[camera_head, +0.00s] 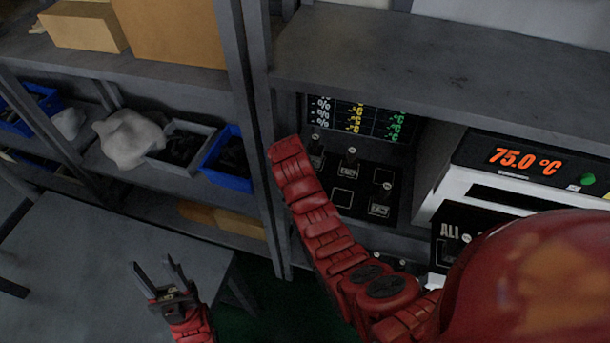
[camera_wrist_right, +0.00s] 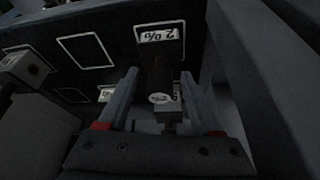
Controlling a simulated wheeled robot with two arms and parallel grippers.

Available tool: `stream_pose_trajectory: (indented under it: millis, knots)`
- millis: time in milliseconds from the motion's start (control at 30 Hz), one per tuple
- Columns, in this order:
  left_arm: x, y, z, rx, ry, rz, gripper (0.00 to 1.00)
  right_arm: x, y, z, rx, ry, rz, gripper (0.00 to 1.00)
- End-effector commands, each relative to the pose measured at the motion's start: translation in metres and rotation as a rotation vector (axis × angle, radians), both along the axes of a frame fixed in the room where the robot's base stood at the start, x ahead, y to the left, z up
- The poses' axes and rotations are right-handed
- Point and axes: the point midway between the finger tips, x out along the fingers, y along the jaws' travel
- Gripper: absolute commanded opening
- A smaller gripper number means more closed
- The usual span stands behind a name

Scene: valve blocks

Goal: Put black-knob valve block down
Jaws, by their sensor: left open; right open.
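In the right wrist view my right gripper (camera_wrist_right: 159,75) is open, with one finger on each side of a dark valve block (camera_wrist_right: 156,62) that stands at a dark panel (camera_wrist_right: 110,30). The block carries white labels. I cannot tell its knob colour or whether the fingers touch it. In the head view the red right arm reaches to the panel (camera_head: 362,222), and its gripper is hidden. Dark valve blocks (camera_head: 349,163) and (camera_head: 382,199) show on this panel beside an empty outlined square. My left gripper (camera_head: 158,278) is open and empty near a grey table.
A screen (camera_head: 355,118) with percent signs is above the panel. A white unit (camera_head: 470,185) reading 75.0 °C stands to the right. Shelves at left hold blue bins (camera_head: 227,160) and cardboard boxes (camera_head: 85,27). The grey table (camera_head: 90,265) top is mostly clear.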

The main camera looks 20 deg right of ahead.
Motion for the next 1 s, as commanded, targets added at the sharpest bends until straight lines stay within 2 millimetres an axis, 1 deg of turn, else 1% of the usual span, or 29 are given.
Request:
stream_pose_trajectory:
  millis: [167,400,500,1000]
  knots:
    - [0.000,0.000,0.004,0.000,0.000,0.000,0.50,-0.004,0.006,0.020,0.000,-0.004,0.001,0.66]
    - [0.000,0.000,0.008,0.000,0.000,0.000,0.50,-0.015,0.018,0.060,0.000,-0.006,0.002,0.66]
    - [0.000,0.000,0.009,0.000,0.000,0.000,0.50,-0.018,0.021,0.069,0.000,-0.003,0.001,0.66]
    - [0.000,0.000,0.008,0.000,0.000,0.000,0.50,-0.019,0.021,0.070,0.000,0.000,0.000,0.66]
